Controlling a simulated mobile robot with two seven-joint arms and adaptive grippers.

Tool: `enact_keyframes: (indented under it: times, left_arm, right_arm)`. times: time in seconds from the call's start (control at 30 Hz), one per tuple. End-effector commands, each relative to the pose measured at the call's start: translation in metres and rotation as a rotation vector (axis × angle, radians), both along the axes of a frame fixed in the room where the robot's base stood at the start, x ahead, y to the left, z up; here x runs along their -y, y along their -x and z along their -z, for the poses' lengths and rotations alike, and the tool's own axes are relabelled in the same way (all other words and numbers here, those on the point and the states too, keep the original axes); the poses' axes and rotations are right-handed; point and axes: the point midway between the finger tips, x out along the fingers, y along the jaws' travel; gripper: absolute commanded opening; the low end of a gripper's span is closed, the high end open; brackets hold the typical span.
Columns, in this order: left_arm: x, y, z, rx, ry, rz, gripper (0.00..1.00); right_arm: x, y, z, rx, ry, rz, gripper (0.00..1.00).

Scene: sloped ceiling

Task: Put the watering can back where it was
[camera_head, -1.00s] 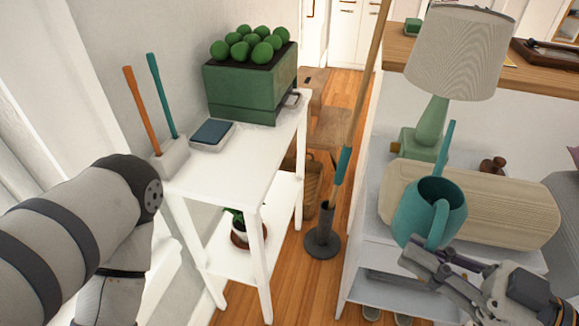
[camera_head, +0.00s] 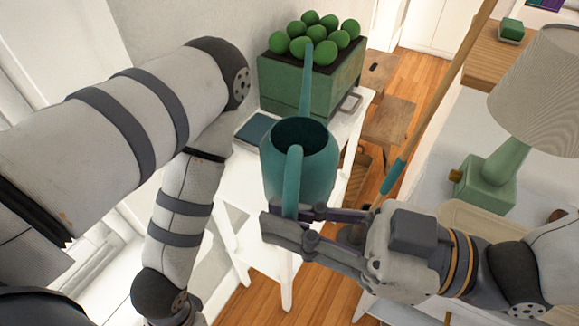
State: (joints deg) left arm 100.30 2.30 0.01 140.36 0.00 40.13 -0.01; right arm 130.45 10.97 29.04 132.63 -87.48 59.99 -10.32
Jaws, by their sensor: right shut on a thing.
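The teal watering can (camera_head: 317,172) is upright in front of the white side table (camera_head: 238,190), covering part of its top in the picture. Its spout points up and away toward the green planter. My right gripper (camera_head: 285,222) is shut on the can's handle, on the near side. Whether the can's base touches the table or hangs above it cannot be told. My left arm comes in from the left and bends down; its gripper is not in view.
The green planter (camera_head: 315,88) with round green plants stands at the table's back. A dark blue flat item (camera_head: 257,130) lies left of the can. At right are the lamp (camera_head: 540,95) and its shelf. Wooden stools (camera_head: 388,122) stand behind on the floor.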

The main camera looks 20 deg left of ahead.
Motion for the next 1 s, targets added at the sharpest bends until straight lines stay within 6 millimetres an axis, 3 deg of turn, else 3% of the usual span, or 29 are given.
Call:
enact_keyframes:
  times: [0.3,0.4,0.67,0.8,1.0]
  left_arm:
    - [0.000,0.024,0.022,-0.082,-0.001,0.001,0.98]
    - [0.000,0.030,0.029,-0.104,-0.001,0.001,0.98]
    - [0.000,0.037,0.037,-0.129,-0.001,0.002,0.98]
    - [0.000,0.037,0.036,-0.126,-0.001,0.002,0.98]
    - [0.000,0.036,0.036,-0.125,-0.001,0.002,0.98]
  right_arm:
    - [-0.049,-0.074,0.052,-0.014,-0.004,0.002,0.00]
    - [-0.058,-0.088,0.075,-0.015,-0.004,0.002,0.00]
    - [-0.073,-0.109,0.102,-0.009,-0.004,0.003,0.00]
    - [-0.071,-0.108,0.123,-0.008,-0.005,0.003,0.00]
    - [-0.071,-0.108,0.127,-0.004,-0.005,0.002,0.00]
